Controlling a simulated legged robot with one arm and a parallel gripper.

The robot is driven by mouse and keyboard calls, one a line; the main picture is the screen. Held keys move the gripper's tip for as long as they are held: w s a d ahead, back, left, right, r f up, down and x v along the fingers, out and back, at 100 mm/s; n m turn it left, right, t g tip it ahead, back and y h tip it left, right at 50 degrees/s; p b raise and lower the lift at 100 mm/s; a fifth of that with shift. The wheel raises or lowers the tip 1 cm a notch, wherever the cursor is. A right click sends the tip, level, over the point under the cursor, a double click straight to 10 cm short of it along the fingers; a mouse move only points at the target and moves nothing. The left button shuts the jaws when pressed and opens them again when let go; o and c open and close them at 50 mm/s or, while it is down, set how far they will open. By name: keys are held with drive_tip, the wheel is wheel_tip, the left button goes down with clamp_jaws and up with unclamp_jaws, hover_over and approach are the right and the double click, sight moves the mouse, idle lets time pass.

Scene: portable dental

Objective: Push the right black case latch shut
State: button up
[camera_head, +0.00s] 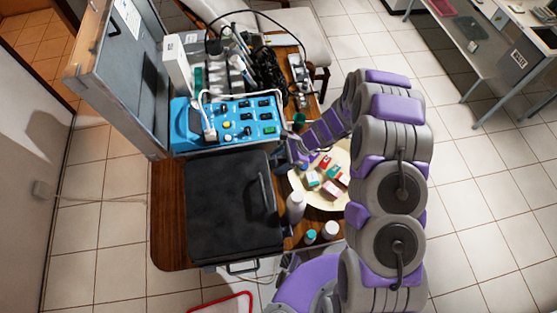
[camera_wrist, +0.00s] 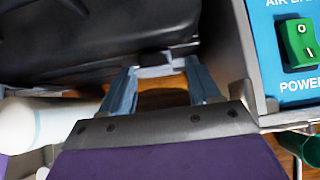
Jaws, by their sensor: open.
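The black case (camera_head: 225,205) lies closed-looking on the wooden table, with a long dark handle-like bar along its right side. In the wrist view the case (camera_wrist: 75,35) fills the upper left. A small dark tab (camera_wrist: 154,60) on its near edge, perhaps a latch, sits just beyond and between my fingertips. I cannot tell whether it is up or down, nor see contact. My gripper (camera_wrist: 161,69) is open, with nothing held between its blue-grey fingers. In the head view my gripper (camera_head: 281,160) is at the case's upper right corner, partly unclear.
A blue control unit (camera_head: 240,118) stands right behind the case; its green power switch (camera_wrist: 298,43) is close to my gripper. A white bottle (camera_head: 295,207) and a round cream tray (camera_head: 325,200) with small boxes crowd the right. Open tiled floor lies farther right.

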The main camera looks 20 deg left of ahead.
drive_tip(key=p+v, duration=0.1)
drive_tip(key=v, duration=1.6)
drive_tip(key=shift+w+p, duration=0.15)
drive_tip(key=shift+p, duration=0.25)
drive_tip(key=shift+d, duration=0.1)
drive_tip(key=s+d+r+n+h+b, duration=0.2)
drive_tip(key=s+d+r+n, duration=0.3)
drive_tip(key=r, duration=0.5)
drive_tip(key=s+d+r+n+t+h+b, duration=0.1)
drive_tip(key=s+d+r+n, duration=0.1)
drive_tip(key=s+d, duration=0.3)
drive_tip(key=s+d+r+n+t+h+b, duration=0.1)
drive_tip(key=s+d+r, duration=0.3)
drive_tip(key=s, duration=0.8)
drive_tip(key=s+d+r+n+h+b, duration=0.1)
drive_tip(key=s+d+r+n+h, duration=0.2)
drive_tip(key=s+d, duration=0.3)
drive_tip(key=s, duration=0.3)
drive_tip(key=shift+d+n+t, duration=0.3)
drive_tip(key=shift+t, duration=0.1)
